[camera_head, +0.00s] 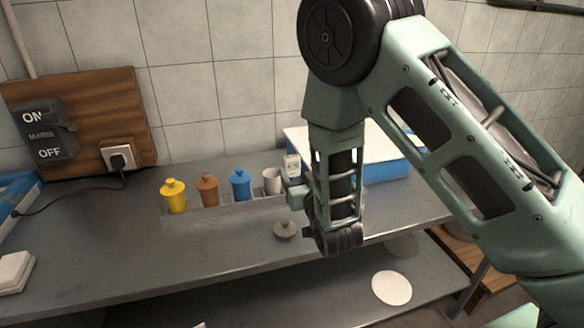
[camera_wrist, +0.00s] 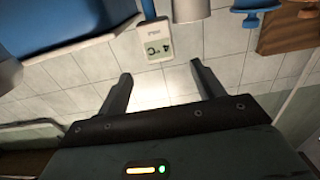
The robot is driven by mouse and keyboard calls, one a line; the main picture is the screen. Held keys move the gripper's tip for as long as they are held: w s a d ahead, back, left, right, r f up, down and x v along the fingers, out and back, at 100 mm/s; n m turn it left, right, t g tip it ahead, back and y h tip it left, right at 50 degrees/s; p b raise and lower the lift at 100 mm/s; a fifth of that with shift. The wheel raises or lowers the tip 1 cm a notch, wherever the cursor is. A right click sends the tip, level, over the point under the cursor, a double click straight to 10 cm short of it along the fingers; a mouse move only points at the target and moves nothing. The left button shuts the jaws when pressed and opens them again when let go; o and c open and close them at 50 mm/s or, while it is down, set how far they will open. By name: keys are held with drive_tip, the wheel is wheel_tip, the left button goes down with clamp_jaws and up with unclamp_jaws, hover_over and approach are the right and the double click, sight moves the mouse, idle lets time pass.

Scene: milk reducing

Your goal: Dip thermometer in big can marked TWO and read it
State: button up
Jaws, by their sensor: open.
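A white thermometer with a small display (camera_wrist: 153,42) is just past the fingertips in the wrist view, with its blue stem running to the top edge. The display appears upside down there and seems to read 4 °C. In the head view the thermometer (camera_head: 292,163) stands upright beside the rack's right end. My gripper (camera_wrist: 160,72) is open, and its two fingers are apart with nothing between them. In the head view my arm hides most of it. I cannot make out a big can marked TWO in either view; the foot of the thermometer is hidden too.
A rack (camera_head: 235,208) holds yellow (camera_head: 174,197), brown (camera_head: 208,191) and blue (camera_head: 240,185) lidded cans and an open pale can (camera_head: 272,181). A loose lid (camera_head: 285,229) lies in front. A blue-and-white box (camera_head: 385,170) stands behind my arm.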

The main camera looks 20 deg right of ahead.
sight(290, 156)
drive_tip(key=w+p, duration=0.3)
drive_tip(key=w, duration=0.6)
drive_tip(key=shift+w+f, duration=0.15)
drive_tip(key=shift+w, duration=0.05)
drive_tip(key=c, duration=1.2)
